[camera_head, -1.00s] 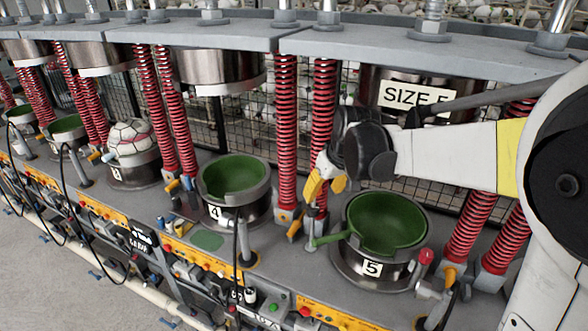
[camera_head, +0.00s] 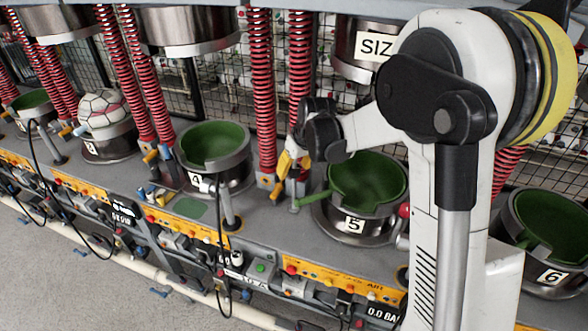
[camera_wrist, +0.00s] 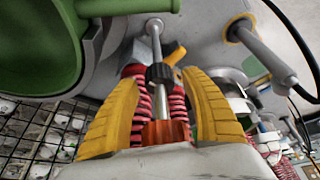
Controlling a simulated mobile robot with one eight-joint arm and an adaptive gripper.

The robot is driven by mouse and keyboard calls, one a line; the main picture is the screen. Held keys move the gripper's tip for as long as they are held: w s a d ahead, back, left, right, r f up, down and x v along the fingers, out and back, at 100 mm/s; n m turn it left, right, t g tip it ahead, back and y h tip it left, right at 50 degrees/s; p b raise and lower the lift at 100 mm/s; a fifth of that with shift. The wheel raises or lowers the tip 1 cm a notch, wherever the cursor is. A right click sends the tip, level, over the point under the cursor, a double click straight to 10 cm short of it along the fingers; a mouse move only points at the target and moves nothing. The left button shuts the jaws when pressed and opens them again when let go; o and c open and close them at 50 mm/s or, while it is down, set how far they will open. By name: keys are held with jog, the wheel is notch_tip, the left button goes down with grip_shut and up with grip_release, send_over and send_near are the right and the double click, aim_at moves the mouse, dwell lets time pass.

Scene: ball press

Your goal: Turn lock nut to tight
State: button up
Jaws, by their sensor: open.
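My gripper (camera_head: 291,164) is in the head view between moulds 4 and 5, low beside the red springs. Its yellow fingers are apart in the wrist view (camera_wrist: 160,106), one on each side of a thin metal rod. A dark ribbed collar (camera_wrist: 160,73) sits on this rod, and an orange-red piece (camera_wrist: 165,132) shows nearer the palm. I cannot tell which of these is the lock nut, nor whether a finger touches it. In the head view the arm and fingers hide this spot. The green handle (camera_head: 313,198) of mould 5 points toward the gripper.
Green-lined mould 5 (camera_head: 368,182) stands just right of my gripper, and mould 4 (camera_head: 213,152) stands left. Red springs (camera_head: 261,95) rise close behind. Mould 6 (camera_head: 545,228) is at the right. A black hose (camera_head: 219,245) hangs in front, and a ball (camera_head: 101,107) lies in mould 3.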

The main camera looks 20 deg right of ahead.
jog(key=c, duration=1.2)
jog(key=shift+m, duration=0.3)
jog(key=m+h+b, duration=0.1)
jog(key=m, duration=0.2)
jog(key=shift+m+h, duration=0.3)
jog(key=m+h, duration=0.1)
jog(key=m, duration=0.1)
jog(key=m+b, duration=0.1)
jog(key=m, duration=0.1)
jog(key=shift+g+h, duration=0.3)
jog(key=shift+h, duration=0.1)
jog(key=m+g+h, duration=0.1)
jog(key=m, duration=0.4)
jog(key=shift+b, duration=0.3)
jog(key=shift+s+m+g+h, duration=0.1)
jog(key=shift+m+g+h, duration=0.25)
jog(key=shift+m, duration=0.8)
jog(key=shift+m+g+h, duration=0.15)
jog(key=shift+m+g, duration=0.3)
jog(key=shift+m, duration=0.7)
